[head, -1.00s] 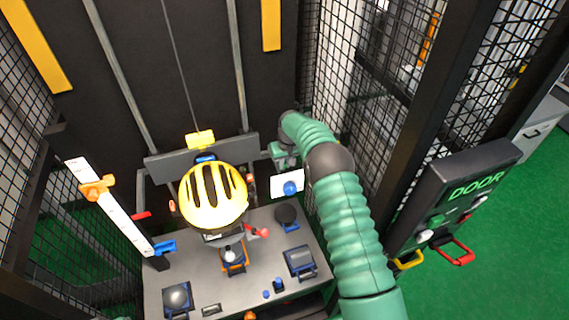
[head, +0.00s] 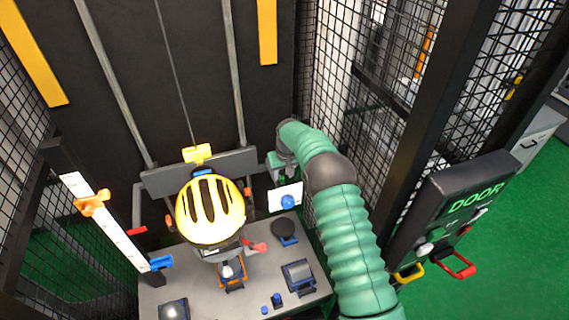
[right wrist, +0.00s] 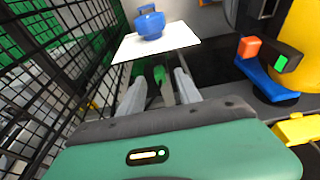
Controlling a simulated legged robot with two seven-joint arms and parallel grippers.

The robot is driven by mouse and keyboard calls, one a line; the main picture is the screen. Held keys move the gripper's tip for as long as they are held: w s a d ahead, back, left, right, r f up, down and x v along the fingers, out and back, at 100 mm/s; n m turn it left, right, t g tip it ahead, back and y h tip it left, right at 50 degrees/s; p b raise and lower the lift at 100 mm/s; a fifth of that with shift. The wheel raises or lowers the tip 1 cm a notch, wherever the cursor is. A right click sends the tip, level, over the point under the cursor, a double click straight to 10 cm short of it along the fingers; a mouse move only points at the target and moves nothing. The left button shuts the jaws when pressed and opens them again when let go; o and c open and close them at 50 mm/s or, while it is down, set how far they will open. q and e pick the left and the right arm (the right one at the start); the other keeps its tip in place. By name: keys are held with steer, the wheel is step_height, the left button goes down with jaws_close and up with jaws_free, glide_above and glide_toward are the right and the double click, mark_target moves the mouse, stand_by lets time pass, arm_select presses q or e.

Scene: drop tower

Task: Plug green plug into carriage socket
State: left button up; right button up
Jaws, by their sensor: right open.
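The carriage (head: 160,182) is a grey crossbar on two rails, with a yellow helmet (head: 210,212) hanging below it. My right gripper (head: 274,162) is at the carriage's right end, small and partly hidden by my arm. In the right wrist view its two fingers (right wrist: 158,90) are apart. A small green piece (right wrist: 160,76) shows between and beyond them; I cannot tell whether it is the green plug or whether the fingers touch it. My left gripper is out of view.
A white plate (head: 273,201) with a blue knob (head: 288,202) is just below my right gripper. A grey table (head: 255,258) holds several devices. A white scale (head: 110,222) stands left. Mesh walls and a DOOR panel (head: 455,203) flank the right side.

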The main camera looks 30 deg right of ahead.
steer(key=b+v, duration=0.2)
steer(key=v, duration=1.2)
steer(key=shift+r, duration=0.25)
steer(key=s+a+f+n, duration=0.1)
steer(key=s+a+f, duration=0.3)
steer(key=s+a, duration=0.7)
steer(key=s+a+f+n, duration=0.1)
steer(key=s+a+f, duration=0.2)
steer(key=s, duration=0.5)
steer(key=s+a+f+b, duration=0.1)
steer(key=s+a+f, duration=0.2)
steer(key=s+a, duration=0.3)
steer(key=s, duration=0.2)
steer(key=shift+s+a+n+y, duration=0.25)
steer(key=shift+s+n+y, duration=0.05)
steer(key=shift+s+n, duration=0.1)
steer(key=shift+a, duration=0.25)
steer(key=shift+d, duration=0.2)
